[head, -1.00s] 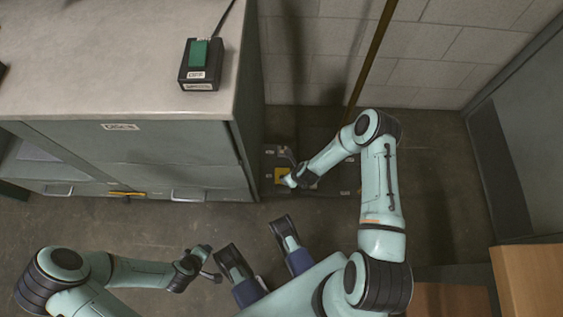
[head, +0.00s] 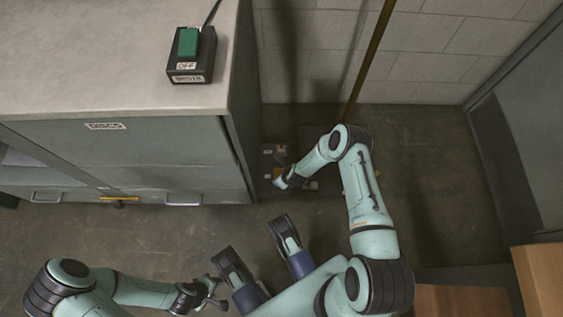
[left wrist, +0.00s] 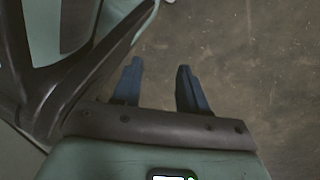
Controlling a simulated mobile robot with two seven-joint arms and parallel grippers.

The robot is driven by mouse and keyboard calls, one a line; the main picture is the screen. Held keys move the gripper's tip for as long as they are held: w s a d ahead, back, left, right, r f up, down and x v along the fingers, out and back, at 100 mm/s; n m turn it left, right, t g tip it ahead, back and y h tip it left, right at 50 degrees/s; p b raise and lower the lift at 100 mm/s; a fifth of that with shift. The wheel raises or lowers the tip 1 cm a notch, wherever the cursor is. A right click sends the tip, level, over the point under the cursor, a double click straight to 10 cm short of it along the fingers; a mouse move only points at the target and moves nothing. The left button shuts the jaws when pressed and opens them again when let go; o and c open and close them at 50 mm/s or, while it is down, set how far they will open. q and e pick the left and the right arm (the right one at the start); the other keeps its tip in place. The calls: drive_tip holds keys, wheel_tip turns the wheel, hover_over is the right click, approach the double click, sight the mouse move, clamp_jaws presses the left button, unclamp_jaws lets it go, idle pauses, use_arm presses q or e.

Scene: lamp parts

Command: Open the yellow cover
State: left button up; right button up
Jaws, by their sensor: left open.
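A small yellow patch (head: 278,172), which may be the yellow cover, shows on the dark unit (head: 269,158) on the floor by the wall. My right gripper (head: 279,180) is right at it and hides most of it. I cannot tell whether they touch, or whether the jaws are open or shut. My left gripper (head: 216,290) is open and empty over the floor, away from the unit. Its blue fingers show apart in the left wrist view (left wrist: 160,72), with only floor beyond them.
A grey cabinet (head: 150,155) with a pale top stands at left, with a yellow strip (head: 119,198) low on its front. A black box with a green switch (head: 188,42) sits on top. A brown pole (head: 372,55) leans behind the unit.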

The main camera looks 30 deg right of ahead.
clamp_jaws()
use_arm(q)
drive_tip(key=w+d+r+t+p, duration=0.1)
drive_tip(key=w+r+t+p, duration=0.2)
drive_tip(key=w+r, duration=0.3)
drive_tip(key=shift+w+m+p, duration=0.3)
drive_tip(key=shift+w+p, duration=0.15)
drive_tip(key=shift+w, duration=0.35)
use_arm(e)
drive_tip(key=s+a, duration=0.4)
drive_tip(key=s, duration=0.2)
drive_tip(key=shift+s, duration=0.25)
unclamp_jaws()
drive_tip(key=shift+d, duration=0.1)
use_arm(q)
drive_tip(key=s+d+r+g+h+p, duration=0.1)
drive_tip(key=s+d+r+p, duration=0.3)
drive_tip(key=s+r+p, duration=0.1)
drive_tip(key=shift+s+r+m+g, duration=0.3)
drive_tip(key=shift+s+r+g, duration=0.1)
drive_tip(key=shift+r, duration=0.35)
use_arm(e)
drive_tip(key=v, duration=1.3)
drive_tip(key=shift+r, duration=0.15)
